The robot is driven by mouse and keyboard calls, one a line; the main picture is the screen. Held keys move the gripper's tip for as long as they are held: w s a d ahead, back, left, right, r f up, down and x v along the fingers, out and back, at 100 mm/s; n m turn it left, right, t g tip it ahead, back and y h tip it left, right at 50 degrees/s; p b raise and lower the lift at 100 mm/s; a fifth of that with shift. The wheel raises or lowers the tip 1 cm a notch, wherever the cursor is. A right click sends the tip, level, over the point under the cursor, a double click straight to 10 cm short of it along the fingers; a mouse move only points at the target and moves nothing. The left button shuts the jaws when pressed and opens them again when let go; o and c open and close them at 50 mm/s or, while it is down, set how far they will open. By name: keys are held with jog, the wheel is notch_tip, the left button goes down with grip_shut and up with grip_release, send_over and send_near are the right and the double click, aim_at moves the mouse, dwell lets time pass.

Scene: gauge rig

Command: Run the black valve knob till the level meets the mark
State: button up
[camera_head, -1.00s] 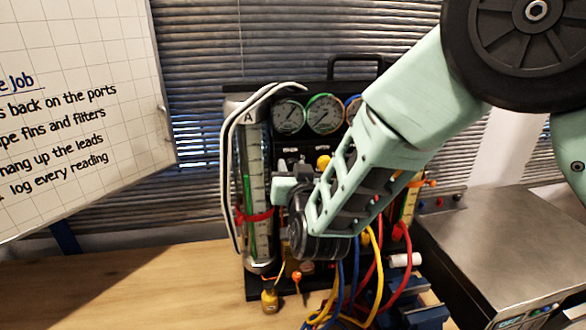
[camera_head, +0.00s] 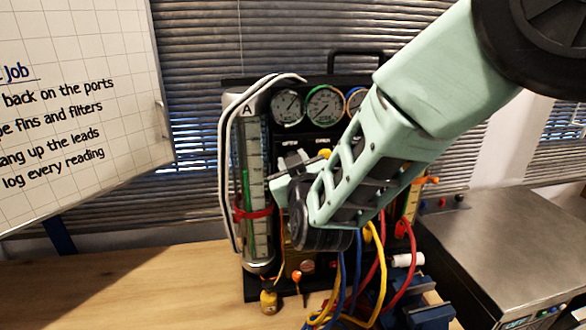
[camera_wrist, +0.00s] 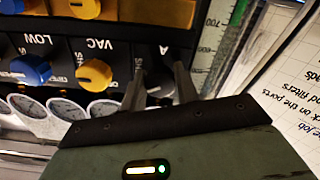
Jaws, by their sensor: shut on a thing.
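The black valve knob (camera_wrist: 158,85) shows in the wrist view beside the letter A on the panel. The two fingers of my gripper (camera_wrist: 160,88) stand on either side of it and are shut on it. In the head view my gripper (camera_head: 291,163) is at the panel, just right of the cylinder, and my wrist hides most of the knob. The clear cylinder (camera_head: 254,150) marked A has a scale and a green column (camera_head: 246,190). A red band (camera_head: 253,214) circles the cylinder. The green column's top appears well above the band.
Yellow knobs (camera_wrist: 94,73) and a blue knob (camera_wrist: 31,69) sit near my fingers on the panel. Round gauges (camera_head: 325,106) line its top. Hoses (camera_head: 375,275) hang in front at right. A whiteboard (camera_head: 80,110) stands left. The wooden bench (camera_head: 120,285) is clear at left.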

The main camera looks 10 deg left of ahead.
jog(key=n, duration=0.6)
jog(key=n+p, duration=0.1)
jog(key=n, duration=0.5)
dwell(0.7)
jog(key=o, duration=1)
jog(key=shift+c, duration=0.2)
jog(key=shift+s+d, duration=0.1)
jog(key=b+v, duration=0.5)
jog(key=v, duration=1.2)
jog(key=shift+s, duration=0.15)
jog(key=shift+r, duration=0.1)
